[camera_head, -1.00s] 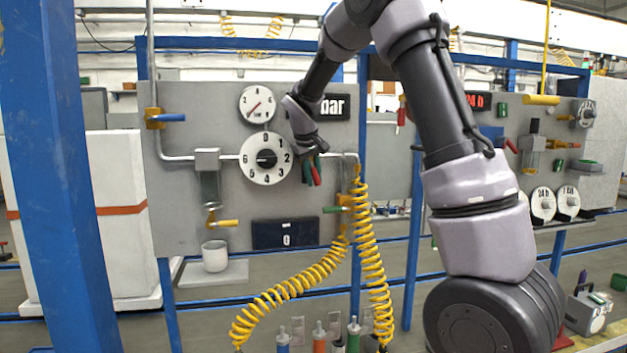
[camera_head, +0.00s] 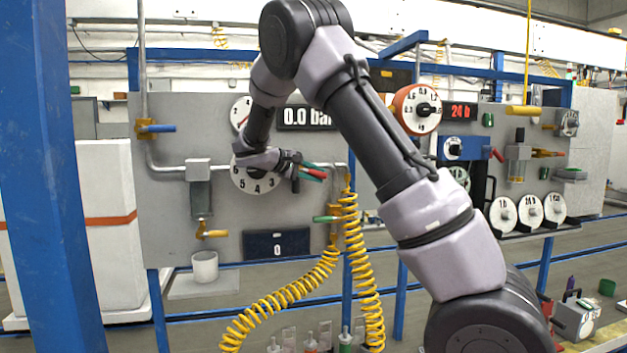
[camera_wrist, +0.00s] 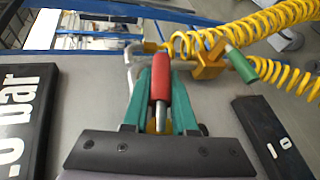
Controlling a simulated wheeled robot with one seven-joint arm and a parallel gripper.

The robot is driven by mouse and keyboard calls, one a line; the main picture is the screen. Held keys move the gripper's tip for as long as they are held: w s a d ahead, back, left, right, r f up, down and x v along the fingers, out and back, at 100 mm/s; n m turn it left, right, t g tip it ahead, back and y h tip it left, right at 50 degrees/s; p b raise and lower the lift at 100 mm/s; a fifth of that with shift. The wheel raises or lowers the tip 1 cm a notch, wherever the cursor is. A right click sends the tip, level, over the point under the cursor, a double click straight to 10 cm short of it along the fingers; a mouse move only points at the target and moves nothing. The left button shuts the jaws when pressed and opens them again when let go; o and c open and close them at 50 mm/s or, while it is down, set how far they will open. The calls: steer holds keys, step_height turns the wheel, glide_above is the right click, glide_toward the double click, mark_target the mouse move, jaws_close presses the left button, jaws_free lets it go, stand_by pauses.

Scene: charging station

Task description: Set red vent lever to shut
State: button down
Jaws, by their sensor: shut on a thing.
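The red vent lever (camera_wrist: 160,78) lies between the two green fingers of my gripper (camera_wrist: 161,90) in the wrist view. My gripper is shut on its red handle; a metal stem shows below the handle. In the head view, my gripper (camera_head: 311,171) is at the grey panel, right of the numbered dial (camera_head: 258,185). The fingers and the red lever (camera_head: 316,174) point right and slightly down there. The lever's pivot is hidden by my gripper.
A green-handled valve (camera_head: 325,219) and yellow coiled hoses (camera_head: 349,225) hang just below right. A "0.0 bar" display (camera_head: 304,117) is above my gripper. A yellow-handled tap (camera_head: 214,234) over a white cup (camera_head: 204,266) is lower left.

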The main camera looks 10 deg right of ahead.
steer(key=shift+d+r+n+t+h, duration=0.1)
steer(key=shift+r+n+t+h, duration=0.3)
steer(key=shift+h, duration=0.35)
steer(key=shift+r+n+t+h, duration=0.1)
steer(key=shift+r+t+h, duration=0.1)
steer(key=shift+r+h, duration=0.4)
steer(key=shift+f, duration=0.15)
steer(key=c, duration=0.7)
jaws_free()
